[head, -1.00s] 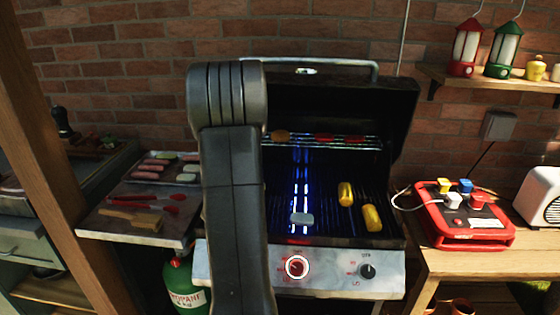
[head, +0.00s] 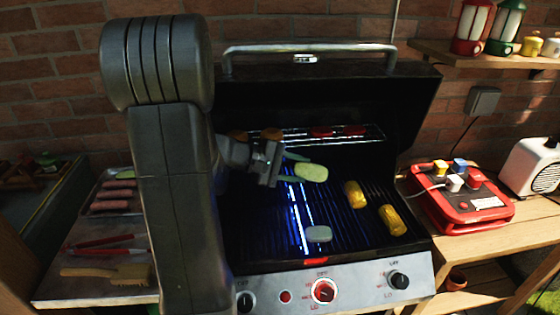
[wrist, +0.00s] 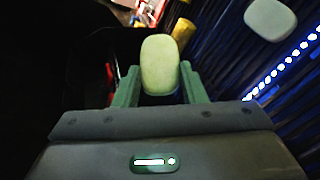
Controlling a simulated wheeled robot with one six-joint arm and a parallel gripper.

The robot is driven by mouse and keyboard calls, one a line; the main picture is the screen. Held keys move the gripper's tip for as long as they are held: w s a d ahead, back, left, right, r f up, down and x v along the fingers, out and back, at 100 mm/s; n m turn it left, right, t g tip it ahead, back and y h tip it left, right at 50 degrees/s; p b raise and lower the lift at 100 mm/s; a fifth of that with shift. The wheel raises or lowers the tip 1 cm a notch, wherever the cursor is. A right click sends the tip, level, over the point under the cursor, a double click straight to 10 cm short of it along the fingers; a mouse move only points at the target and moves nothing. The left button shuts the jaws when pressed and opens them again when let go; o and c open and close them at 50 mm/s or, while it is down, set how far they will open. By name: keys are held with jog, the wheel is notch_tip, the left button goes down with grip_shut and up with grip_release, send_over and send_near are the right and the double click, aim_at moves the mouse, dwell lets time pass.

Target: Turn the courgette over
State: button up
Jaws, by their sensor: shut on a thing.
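A pale green courgette slice (head: 311,172) is between the green fingers of my gripper (head: 291,168), held over the back middle of the grill grate. In the wrist view the slice (wrist: 160,62) stands out beyond the fingertips, with its flat face towards the camera. My gripper is shut on it. A second pale, greyish slice (head: 318,234) lies flat on the grate near the front, beside the blue glowing strip. It also shows at the upper right of the wrist view (wrist: 270,19). I cannot tell what it is.
Two corn pieces (head: 355,194) lie on the right of the grate. The warming rack (head: 350,137) behind holds red and orange pieces. The open lid (head: 330,100) stands at the back. Tongs and a brush (head: 105,272) lie on the left shelf. The grate's middle front has free room.

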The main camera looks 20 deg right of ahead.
jog(key=m+b, duration=0.2)
jog(key=shift+s+f+m+b, duration=0.25)
jog(key=shift+m+b, duration=0.05)
jog(key=m+b, duration=0.2)
jog(key=shift+m, duration=0.4)
jog(key=m+b, duration=0.2)
jog(key=m, duration=0.1)
jog(key=shift+b, duration=0.35)
jog(key=m+b, duration=0.3)
jog(key=m, duration=0.1)
jog(key=shift+r, duration=0.2)
jog(key=m+b, duration=0.1)
jog(key=m, duration=0.1)
jog(key=f+m+b, duration=0.1)
jog(key=b, duration=0.1)
jog(key=m+b, duration=0.2)
jog(key=shift+f+m, duration=0.3)
jog(key=shift+f, duration=0.1)
jog(key=m+b, duration=0.2)
jog(key=f+m+b, duration=0.1)
jog(key=m+b, duration=0.1)
jog(key=m, duration=0.1)
jog(key=shift+f, duration=0.2)
jog(key=shift+m, duration=0.3)
notch_tip(320, 180, down, 5)
jog(key=b, duration=0.5)
jog(key=shift+r+b, duration=0.15)
jog(key=shift+b, duration=0.25)
jog(key=shift+f+b, duration=0.45)
jog(key=shift+b, duration=0.05)
